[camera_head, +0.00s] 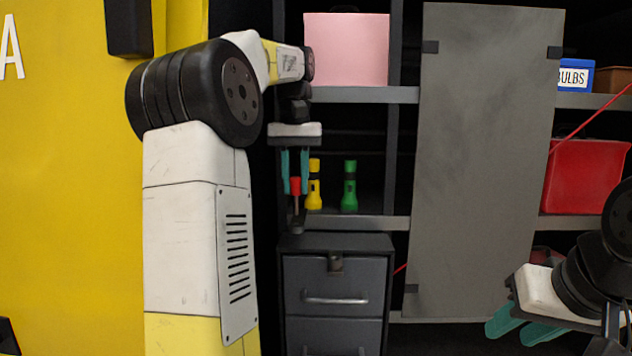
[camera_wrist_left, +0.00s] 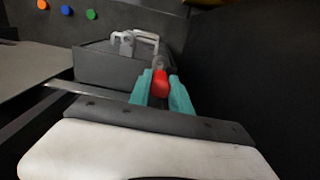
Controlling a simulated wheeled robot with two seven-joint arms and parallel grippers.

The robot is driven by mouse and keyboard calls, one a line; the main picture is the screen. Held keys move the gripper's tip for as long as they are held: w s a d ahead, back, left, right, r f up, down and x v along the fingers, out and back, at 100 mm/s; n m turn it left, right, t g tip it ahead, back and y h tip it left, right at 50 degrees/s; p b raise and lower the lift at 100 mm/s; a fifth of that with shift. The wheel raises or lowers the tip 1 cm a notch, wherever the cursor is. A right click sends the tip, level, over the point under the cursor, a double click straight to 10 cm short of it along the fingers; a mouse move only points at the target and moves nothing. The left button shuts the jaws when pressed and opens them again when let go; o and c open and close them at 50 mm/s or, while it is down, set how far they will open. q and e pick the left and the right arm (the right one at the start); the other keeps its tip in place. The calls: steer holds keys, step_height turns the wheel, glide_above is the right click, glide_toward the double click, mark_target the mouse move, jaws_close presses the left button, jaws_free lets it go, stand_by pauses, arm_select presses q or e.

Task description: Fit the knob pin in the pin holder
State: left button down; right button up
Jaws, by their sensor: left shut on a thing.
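The knob pin has a red knob (camera_head: 295,186) and a thin shaft hanging below it. My left gripper (camera_head: 295,183) is shut on the knob, with one teal finger on each side. In the left wrist view the red knob (camera_wrist_left: 160,84) shows between the fingertips. A small dark grey piece (camera_head: 297,223), which looks like the pin holder, sits just below the shaft, above the drawer cabinet. The shaft's lower end meets it in the picture; I cannot tell whether the tip is inside. My right gripper (camera_head: 520,326) is open and empty at the lower right.
The drawer cabinet (camera_head: 336,270) has a hasp (camera_head: 335,262) at its top front. A yellow torch (camera_head: 314,190) and a green torch (camera_head: 350,190) stand close by on the shelf. A grey panel (camera_head: 480,160) and a red bin (camera_head: 585,180) are further right.

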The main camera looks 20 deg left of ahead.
mark_target(296, 210)
arm_select(q)
steer(key=shift+f, duration=3.5)
stand_by(0.3)
steer(key=c, duration=1.1)
jaws_free()
step_height(296, 210, up, 8)
steer(key=shift+f, duration=0.15)
steer(key=shift+s+d, duration=0.2)
steer(key=shift+s, duration=0.15)
steer(key=s+d+f+m+t, duration=0.1)
steer(key=s+d+f+t, duration=0.1)
steer(key=s, duration=0.4)
steer(key=s+d+f+m+t+h, duration=0.1)
steer(key=s+d+f+t, duration=0.1)
steer(key=s+d+f, duration=0.3)
steer(key=s+d+f+m+t+h, duration=0.1)
steer(key=s+d+f+t, duration=0.1)
steer(key=s+d+f, duration=0.2)
steer(key=shift+s+f+m, duration=0.15)
steer(key=shift+s+f, duration=0.7)
steer(key=shift+s, duration=0.3)
steer(key=shift+s+f+m, duration=0.15)
steer(key=shift+s+f, duration=0.65)
steer(key=shift+s, duration=0.3)
